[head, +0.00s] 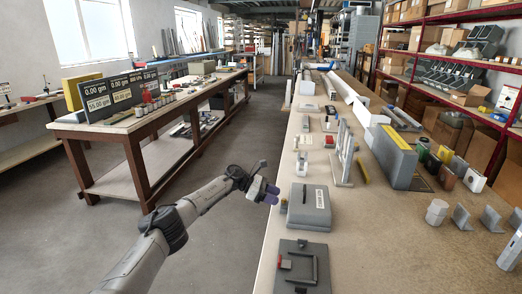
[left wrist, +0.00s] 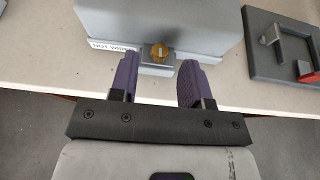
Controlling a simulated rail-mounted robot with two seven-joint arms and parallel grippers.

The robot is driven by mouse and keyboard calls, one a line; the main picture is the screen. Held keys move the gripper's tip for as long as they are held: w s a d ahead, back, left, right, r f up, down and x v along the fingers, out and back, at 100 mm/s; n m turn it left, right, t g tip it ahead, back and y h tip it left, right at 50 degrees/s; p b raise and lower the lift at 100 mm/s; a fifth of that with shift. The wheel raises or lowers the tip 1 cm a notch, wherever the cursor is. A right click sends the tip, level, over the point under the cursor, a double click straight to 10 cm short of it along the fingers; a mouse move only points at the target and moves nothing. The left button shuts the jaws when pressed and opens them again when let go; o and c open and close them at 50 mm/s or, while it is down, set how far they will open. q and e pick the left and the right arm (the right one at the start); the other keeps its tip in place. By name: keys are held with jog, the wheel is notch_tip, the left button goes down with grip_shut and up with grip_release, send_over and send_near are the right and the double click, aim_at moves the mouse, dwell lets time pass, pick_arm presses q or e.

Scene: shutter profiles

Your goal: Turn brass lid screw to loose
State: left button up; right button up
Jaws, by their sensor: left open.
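The brass screw (left wrist: 158,53) is a small round golden knob with a pale line across its face. It sits on a small grey block on the front side of a grey box (left wrist: 205,22), close to the bench edge. In the head view the left gripper (head: 269,193) is at the box's left side. My right gripper is not in view.
A dark plate (head: 303,268) with a red piece and a grey bar lies nearer on the bench. Open floor lies left of the bench.

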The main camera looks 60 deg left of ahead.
pick_arm(q)
jog(key=v, duration=1.2)
jog(key=w+r+n+t+y+p, duration=0.1)
jog(key=w+r+t, duration=0.2)
jog(key=r, duration=0.3)
jog(key=w+r+n+t+y+p, duration=0.1)
jog(key=w+r+t+y, duration=0.1)
jog(key=r+t, duration=0.3)
jog(key=shift+w+d+r+n, duration=0.3)
jog(key=shift+w+d+r, duration=0.15)
jog(key=shift+w+r, duration=0.55)
jog(key=shift+s+r, duration=0.15)
jog(key=shift+r, duration=0.1)
